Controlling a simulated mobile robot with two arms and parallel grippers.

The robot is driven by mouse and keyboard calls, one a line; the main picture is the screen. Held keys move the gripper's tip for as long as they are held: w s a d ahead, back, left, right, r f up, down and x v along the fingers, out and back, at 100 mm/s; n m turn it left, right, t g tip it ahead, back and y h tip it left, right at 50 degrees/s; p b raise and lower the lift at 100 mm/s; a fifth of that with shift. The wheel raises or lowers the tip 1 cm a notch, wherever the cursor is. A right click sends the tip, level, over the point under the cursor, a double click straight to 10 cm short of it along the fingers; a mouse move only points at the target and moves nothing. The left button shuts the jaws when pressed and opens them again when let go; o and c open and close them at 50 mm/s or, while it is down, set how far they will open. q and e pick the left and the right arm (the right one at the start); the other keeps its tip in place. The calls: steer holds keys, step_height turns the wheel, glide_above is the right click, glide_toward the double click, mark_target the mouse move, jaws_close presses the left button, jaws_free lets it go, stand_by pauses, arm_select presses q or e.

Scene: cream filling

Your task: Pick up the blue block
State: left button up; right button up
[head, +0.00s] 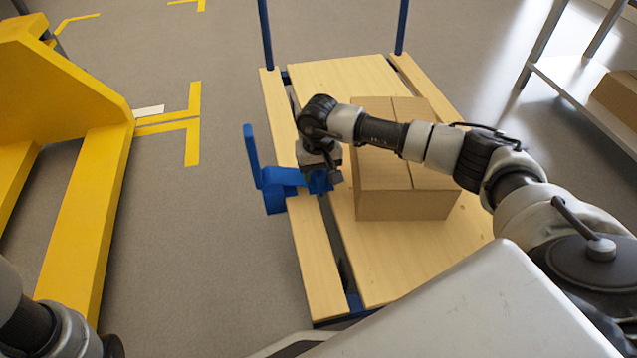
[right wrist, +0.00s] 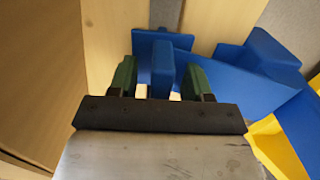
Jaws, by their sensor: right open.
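A blue block-like piece with an upright part and an arm (head: 282,177) is at the left edge of the wooden-topped cart. In the right wrist view, an upright blue part (right wrist: 162,70) stands between my right gripper's two green fingers, with a narrow gap visible on each side. My right gripper (head: 320,182) is open, pointing down at the blue piece's right end. Its fingertips are hard to make out in the head view. My left arm shows only at the bottom left; its gripper is out of view.
A cardboard box (head: 408,204) sits on the cart (head: 385,268), right of my gripper and under my right arm. Blue posts rise at the cart's far end. A yellow frame (head: 80,235) stands at left, with open floor between. A shelf (head: 580,85) is at upper right.

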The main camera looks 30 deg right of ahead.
steer(key=shift+c, duration=0.2)
jaws_close()
